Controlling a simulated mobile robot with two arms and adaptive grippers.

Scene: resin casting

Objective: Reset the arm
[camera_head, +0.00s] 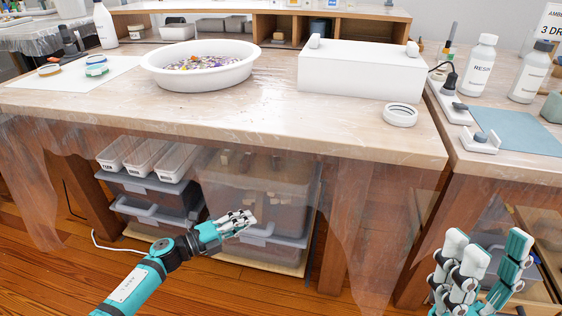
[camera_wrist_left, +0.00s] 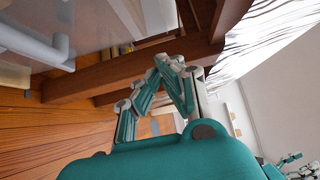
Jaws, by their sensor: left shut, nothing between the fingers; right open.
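My left arm comes in from the lower left in the head view. My left gripper (camera_head: 246,219) is shut and empty, in front of the storage bins below the table edge. It also shows in the left wrist view (camera_wrist_left: 160,70), with its fingers together. My right gripper (camera_head: 487,245) stands upright at the lower right in the head view, in front of the right-hand table. It is open, with a gap between its fingers and nothing in it.
The table (camera_head: 250,122) holds a white bowl (camera_head: 170,80), a white box (camera_head: 360,70) and a tape roll (camera_head: 400,115). Bins (camera_head: 150,185) fill the shelf below, behind hanging clear sheeting (camera_head: 375,210). Bottles (camera_head: 480,65) and a blue mat (camera_head: 515,132) are at right.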

